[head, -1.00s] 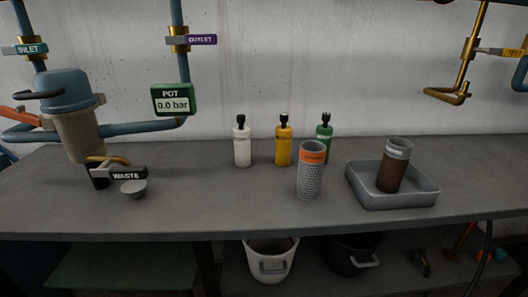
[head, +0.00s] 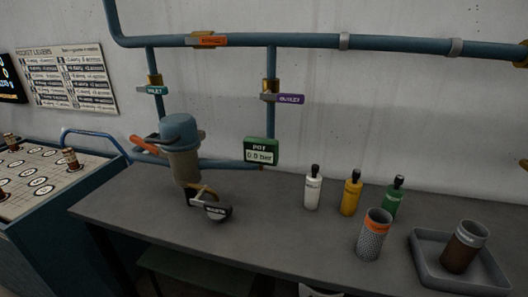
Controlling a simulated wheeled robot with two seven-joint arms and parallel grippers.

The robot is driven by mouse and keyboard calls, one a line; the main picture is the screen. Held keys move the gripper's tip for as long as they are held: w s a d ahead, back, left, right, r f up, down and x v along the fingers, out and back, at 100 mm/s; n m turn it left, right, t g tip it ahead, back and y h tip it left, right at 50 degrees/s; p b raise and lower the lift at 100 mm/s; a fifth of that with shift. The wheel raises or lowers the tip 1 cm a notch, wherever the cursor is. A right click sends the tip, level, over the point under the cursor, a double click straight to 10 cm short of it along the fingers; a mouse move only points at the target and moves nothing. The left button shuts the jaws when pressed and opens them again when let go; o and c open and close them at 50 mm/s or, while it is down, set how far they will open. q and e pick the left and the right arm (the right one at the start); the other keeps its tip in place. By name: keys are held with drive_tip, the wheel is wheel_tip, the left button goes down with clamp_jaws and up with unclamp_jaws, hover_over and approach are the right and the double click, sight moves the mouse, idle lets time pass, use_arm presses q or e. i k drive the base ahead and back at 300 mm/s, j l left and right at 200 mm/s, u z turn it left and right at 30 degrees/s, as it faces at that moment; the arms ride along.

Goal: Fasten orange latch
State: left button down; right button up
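The orange latch (head: 147,145) sticks out at the left of the blue-lidded pot (head: 183,160), near the joint between its blue lid (head: 180,128) and beige body. It slants up and to the left, and the pot partly hides its right end. I cannot tell whether it is fastened. The dark lid handle (head: 158,139) reaches left above it. The green gauge (head: 261,151) beside the pot reads "POT 0.9 bar", though the digits are small. Neither of my grippers is in view.
The grey bench (head: 290,235) has clear room in front of the pot. White (head: 312,191), yellow (head: 351,195) and green (head: 393,199) bottles, a mesh cylinder (head: 373,238) and a grey tray (head: 430,262) with a brown cylinder stand right. A peg board console (head: 40,175) is at left.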

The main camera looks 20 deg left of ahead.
sight(134, 139)
drive_tip(key=u, duration=1.45)
drive_tip(key=i+j, duration=0.25)
drive_tip(key=j, duration=0.2)
drive_tip(key=i+j+u, duration=0.15)
drive_tip(key=j, duration=0.3)
drive_tip(key=i+j, duration=0.35)
drive_tip(key=j+u, duration=0.05)
drive_tip(key=j, duration=0.05)
